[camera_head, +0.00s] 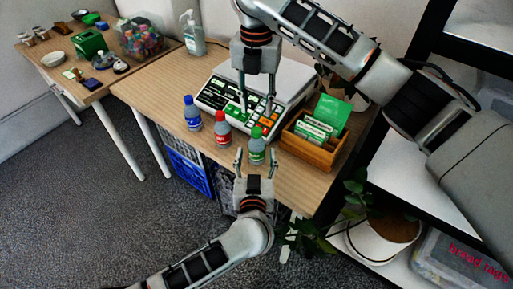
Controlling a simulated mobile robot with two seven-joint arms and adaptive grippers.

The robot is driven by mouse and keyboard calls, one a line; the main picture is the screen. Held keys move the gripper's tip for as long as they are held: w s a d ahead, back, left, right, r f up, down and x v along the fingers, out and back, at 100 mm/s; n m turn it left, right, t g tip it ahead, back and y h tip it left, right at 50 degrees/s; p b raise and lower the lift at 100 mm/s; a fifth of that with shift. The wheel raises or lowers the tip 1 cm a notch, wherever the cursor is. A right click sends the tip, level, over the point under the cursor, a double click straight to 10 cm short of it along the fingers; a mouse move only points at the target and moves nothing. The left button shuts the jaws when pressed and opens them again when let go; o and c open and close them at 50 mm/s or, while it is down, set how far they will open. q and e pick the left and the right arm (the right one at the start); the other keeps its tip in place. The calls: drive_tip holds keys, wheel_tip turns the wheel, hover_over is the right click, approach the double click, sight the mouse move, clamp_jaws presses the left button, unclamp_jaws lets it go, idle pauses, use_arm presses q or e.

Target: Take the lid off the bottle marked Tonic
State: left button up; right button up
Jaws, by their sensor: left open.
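Three small bottles stand in a row near the front edge of the wooden table: a blue one (191,116), a red one (222,130) and a green one (257,151). Each has a lid in its own colour; the label writing is too small to read, so I cannot tell which is Tonic. My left gripper (255,157) is open, coming from below, with its fingers on either side of the green bottle; I cannot tell if they touch it. My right gripper (256,113) points down with its fingers apart and empty, just above the green lid (257,132) in the picture.
A white scale (285,79) with a keypad stands behind the bottles. A wooden box (314,151) with green and white packets is to the right. A pump bottle (194,38) stands at the back. A plant pot (383,236) and dark shelf frame are at right.

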sight(256, 154)
use_arm(q)
drive_tip(key=shift+w+f, duration=0.15)
drive_tip(key=shift+w, duration=0.8)
drive_tip(key=shift+w+f, duration=0.1)
drive_tip(key=shift+w, duration=0.8)
